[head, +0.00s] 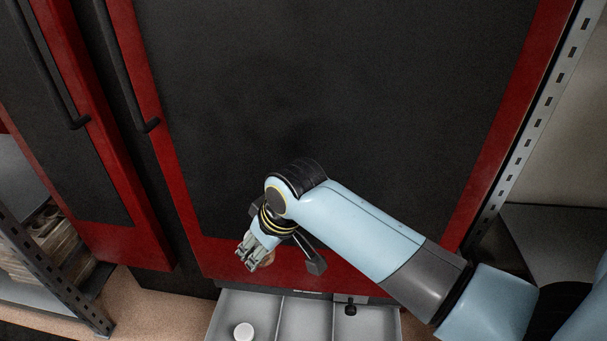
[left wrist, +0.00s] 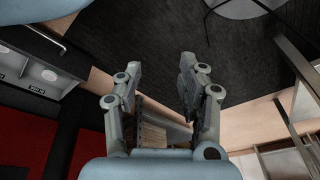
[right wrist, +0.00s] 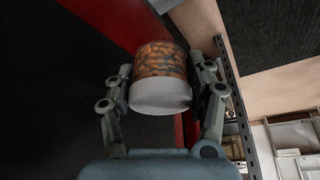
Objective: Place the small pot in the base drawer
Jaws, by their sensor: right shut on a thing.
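The small pot (right wrist: 160,68) is a clear jar with orange-brown pieces inside and a white lid (right wrist: 160,95). My right gripper (head: 254,258) is shut on it, with a finger on either side in the right wrist view. The base drawer (head: 308,318) is pulled out at the bottom, grey and divided into compartments. The gripper appears above its left part, in front of the red cabinet edge. My left gripper (left wrist: 162,78) is open and empty in its wrist view, outside the head view.
A white round lid-like thing (head: 243,331) is in the drawer's left compartment. A small black thing (head: 350,309) is at the back of the right one. A tall black-and-red cabinet (head: 330,110) fills the middle. A slotted metal post (head: 535,120) stands right; a shelf rack (head: 45,275) stands left.

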